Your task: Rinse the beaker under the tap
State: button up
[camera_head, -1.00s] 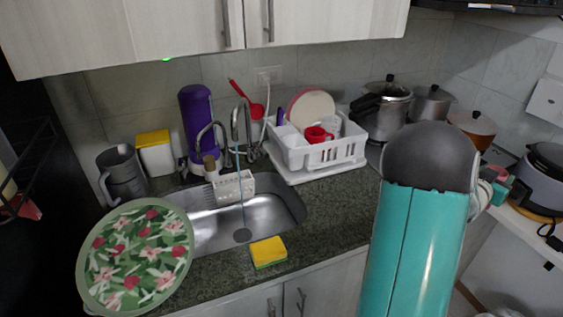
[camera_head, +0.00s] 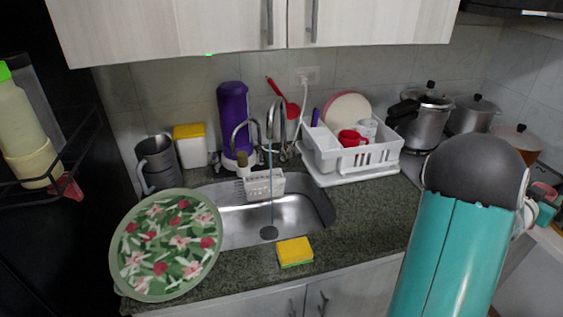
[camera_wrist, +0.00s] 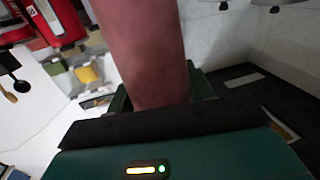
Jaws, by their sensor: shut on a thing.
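In the wrist view, my gripper (camera_wrist: 158,92) is shut around a smooth reddish-brown upright body (camera_wrist: 143,45), which seems to be the beaker; its top is cut off by the frame. In the head view, my gripper is mostly hidden behind my teal arm at the right edge; a bit of teal and pink shows there. The silver tap (camera_head: 282,110) arches over the sink (camera_head: 312,208) at the middle. A thin bluish stream of water (camera_head: 271,185) falls from it to the drain. The gripper is far right of the tap.
A yellow sponge (camera_head: 295,251) lies on the counter before the sink. A floral round tray (camera_head: 167,245) covers the sink's left side. A white dish rack (camera_head: 380,158) stands right of the tap, with pots (camera_head: 425,125) beyond. A sponge caddy (camera_head: 264,185) hangs in the basin.

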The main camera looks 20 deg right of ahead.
jog(key=shift+w+a, duration=0.15)
jog(key=shift+a, duration=0.35)
jog(key=s+a, duration=0.2)
jog(key=s, duration=0.5)
jog(key=shift+s+a, duration=0.15)
jog(key=shift+s, duration=0.2)
dwell(0.4)
jog(key=shift+r, duration=0.1)
dwell(1.0)
jog(key=s+a+r, duration=0.1)
jog(key=s+r, duration=0.2)
jog(key=s, duration=0.1)
jog(key=shift+s+a+r, duration=0.25)
jog(key=shift+s+r, duration=0.1)
jog(key=shift+r, duration=0.05)
jog(key=shift+s, duration=0.1)
dwell(0.4)
